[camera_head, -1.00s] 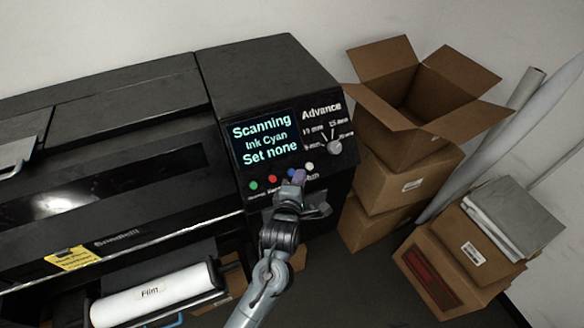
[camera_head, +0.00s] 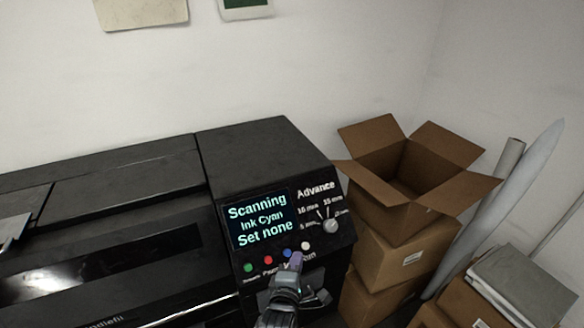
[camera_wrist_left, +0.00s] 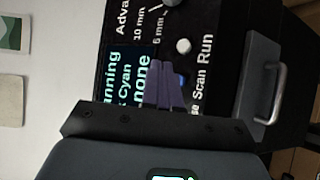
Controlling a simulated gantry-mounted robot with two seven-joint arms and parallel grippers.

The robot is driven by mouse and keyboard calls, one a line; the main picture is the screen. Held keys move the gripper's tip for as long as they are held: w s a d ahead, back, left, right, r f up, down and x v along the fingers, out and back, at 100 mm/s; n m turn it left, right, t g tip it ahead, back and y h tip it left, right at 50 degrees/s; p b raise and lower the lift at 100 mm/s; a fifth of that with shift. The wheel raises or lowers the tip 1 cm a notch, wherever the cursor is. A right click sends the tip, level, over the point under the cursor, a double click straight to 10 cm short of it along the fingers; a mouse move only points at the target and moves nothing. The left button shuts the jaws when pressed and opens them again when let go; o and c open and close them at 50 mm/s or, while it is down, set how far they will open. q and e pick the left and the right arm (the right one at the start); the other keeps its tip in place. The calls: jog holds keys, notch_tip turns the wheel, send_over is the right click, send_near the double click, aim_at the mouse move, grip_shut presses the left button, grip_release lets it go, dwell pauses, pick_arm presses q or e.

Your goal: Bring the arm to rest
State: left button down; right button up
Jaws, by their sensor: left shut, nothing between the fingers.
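My left gripper (camera_head: 296,260) is in front of the black printer's control panel, at the row of buttons. Its purple fingertips are together with nothing between them. In the left wrist view the shut fingers (camera_wrist_left: 166,82) lie over the panel beside the blue button (camera_wrist_left: 180,79), which they partly cover. Whether they touch it I cannot tell. The screen (camera_head: 258,219) reads "Scanning, Ink Cyan, Set none". The white button (camera_head: 306,246) labelled Run, the red button (camera_head: 268,260) and the green button (camera_head: 248,267) show beside it. My right gripper is in neither view.
The printer body (camera_head: 100,235) fills the left. An open cardboard box (camera_head: 405,180) stands on stacked boxes right of the panel. Pale rolls (camera_head: 505,195) lean against the wall. A box with papers (camera_head: 520,285) stands lower right. The air above the printer is clear.

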pick_arm(q)
jog(key=s+a+f+g+y+p, duration=0.1)
jog(key=s+a+f+g, duration=0.1)
jog(key=s+a+f, duration=0.6)
jog(key=s+a+f+g+y+p, duration=0.1)
jog(key=s+a+f+g+p, duration=0.15)
jog(key=s+a+f, duration=0.5)
jog(key=s+a+r+m+g, duration=0.3)
jog(key=s+r+m, duration=0.1)
jog(key=s+m, duration=0.5)
jog(key=s+a+r+m+g, duration=0.3)
jog(key=s+m+g, duration=0.1)
jog(key=s+m, duration=0.6)
jog(key=shift+a+r+m+y, duration=0.25)
jog(key=shift+r+m+y, duration=0.05)
jog(key=shift+r+y, duration=0.1)
jog(key=shift+s, duration=0.1)
